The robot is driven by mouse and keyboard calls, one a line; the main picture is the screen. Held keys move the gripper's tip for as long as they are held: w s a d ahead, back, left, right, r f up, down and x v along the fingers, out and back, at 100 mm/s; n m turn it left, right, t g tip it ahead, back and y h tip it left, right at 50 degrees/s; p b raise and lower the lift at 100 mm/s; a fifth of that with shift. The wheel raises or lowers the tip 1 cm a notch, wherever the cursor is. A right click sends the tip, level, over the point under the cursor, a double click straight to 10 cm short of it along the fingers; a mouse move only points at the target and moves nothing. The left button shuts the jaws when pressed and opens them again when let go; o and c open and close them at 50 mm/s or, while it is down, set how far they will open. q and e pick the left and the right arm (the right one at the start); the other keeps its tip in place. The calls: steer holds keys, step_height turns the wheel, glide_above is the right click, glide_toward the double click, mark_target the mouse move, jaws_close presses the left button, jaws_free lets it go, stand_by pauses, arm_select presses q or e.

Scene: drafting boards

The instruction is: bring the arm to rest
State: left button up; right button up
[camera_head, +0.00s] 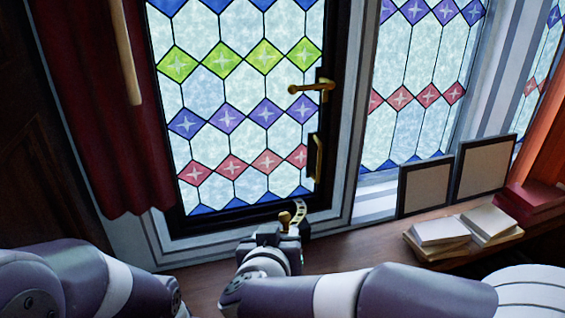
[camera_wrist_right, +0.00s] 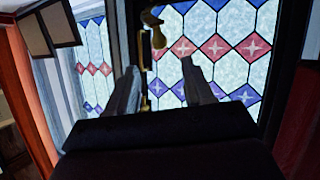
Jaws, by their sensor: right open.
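My right arm (camera_head: 390,292) reaches in from the right and bends up toward the stained-glass window (camera_head: 205,85). My right gripper (camera_head: 272,232) is at the foot of the window's dark frame. In the right wrist view its two fingers (camera_wrist_right: 162,82) stand apart with nothing held between them. A small brass knob (camera_head: 284,218) shows just beyond the gripper; I cannot tell whether they touch. My left arm (camera_head: 75,283) shows at the lower left, and its gripper is out of view.
A brass lever handle (camera_head: 312,88) and a brass pull (camera_head: 316,158) sit on the frame's right side. A red curtain (camera_head: 105,110) hangs at left.

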steer(key=s+a+f+n+g+y, duration=0.2)
steer(key=a+f+y, duration=0.2)
steer(key=a+y, duration=0.25)
steer(key=s+f+n+g+b, duration=0.1)
steer(key=s+f+g+b, duration=0.3)
steer(key=f, duration=0.6)
steer(key=s+d+f+m+g+h+b, duration=0.1)
steer(key=s+d+f+g+h+b, duration=0.1)
steer(key=d+f+b, duration=0.4)
steer(key=s+d+f+m+g+h+b, duration=0.2)
steer(key=d+f+b, duration=0.5)
steer(key=d+f, duration=0.8)
steer(key=s+d+g+h, duration=0.1)
steer(key=s+d+g, duration=0.1)
steer(key=d, duration=0.3)
steer(key=shift+s+d+b, duration=0.3)
steer(key=shift+s, duration=0.15)
